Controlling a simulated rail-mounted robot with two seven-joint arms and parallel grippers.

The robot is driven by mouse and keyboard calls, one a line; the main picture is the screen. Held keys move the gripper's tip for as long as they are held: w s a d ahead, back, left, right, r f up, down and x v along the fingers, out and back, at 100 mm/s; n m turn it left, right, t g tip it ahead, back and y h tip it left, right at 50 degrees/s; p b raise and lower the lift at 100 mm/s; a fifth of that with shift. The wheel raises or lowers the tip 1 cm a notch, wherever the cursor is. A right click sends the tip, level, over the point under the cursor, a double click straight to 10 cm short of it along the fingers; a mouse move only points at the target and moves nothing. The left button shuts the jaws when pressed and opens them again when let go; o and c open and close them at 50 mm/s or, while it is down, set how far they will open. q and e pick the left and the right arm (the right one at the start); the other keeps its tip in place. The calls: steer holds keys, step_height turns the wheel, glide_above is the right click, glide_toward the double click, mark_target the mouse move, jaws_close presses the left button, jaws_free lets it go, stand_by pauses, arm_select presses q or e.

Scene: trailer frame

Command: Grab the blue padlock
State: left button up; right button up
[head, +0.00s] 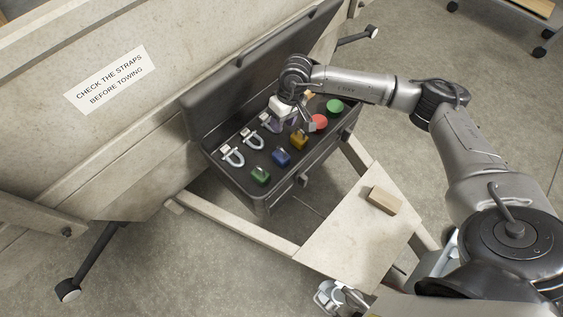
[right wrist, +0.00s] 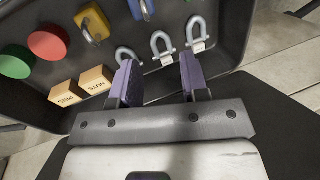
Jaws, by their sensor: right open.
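The blue padlock (head: 281,157) lies in the open dark case (head: 222,172), between a green padlock (head: 260,176) and a yellow padlock (head: 299,140). In the right wrist view the blue padlock (right wrist: 142,9) is cut by the top edge, beyond my fingers. My right gripper (head: 289,122) is over the case, up and right of the blue padlock in the head view. Its purple fingers (right wrist: 156,68) are open and apart, with nothing held between them. My left gripper is not in view.
Metal shackles (head: 232,156) lie beside the padlocks. Red (head: 318,123) and green (head: 334,106) discs and labelled wooden blocks (right wrist: 96,79) are at the case's other end. The raised lid (head: 225,85) stands behind. A wooden block (head: 384,200) lies on the pale frame plate.

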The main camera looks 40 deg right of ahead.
mark_target(281, 148)
steer(key=shift+h, duration=0.3)
step_height(281, 148, down, 9)
steer(key=b, duration=0.3)
steer(key=shift+a, duration=0.15)
steer(key=shift+s+a+f+b, duration=0.1)
steer(key=shift+a+f+b, duration=0.1)
steer(key=shift+f+b, duration=0.85)
steer(key=shift+a+f+b, duration=0.2)
steer(key=shift+f+b, duration=0.45)
steer(key=shift+f, duration=0.8)
steer(key=shift+c, duration=0.3)
steer(key=c, duration=0.6)
jaws_close()
steer(key=shift+d, duration=0.1)
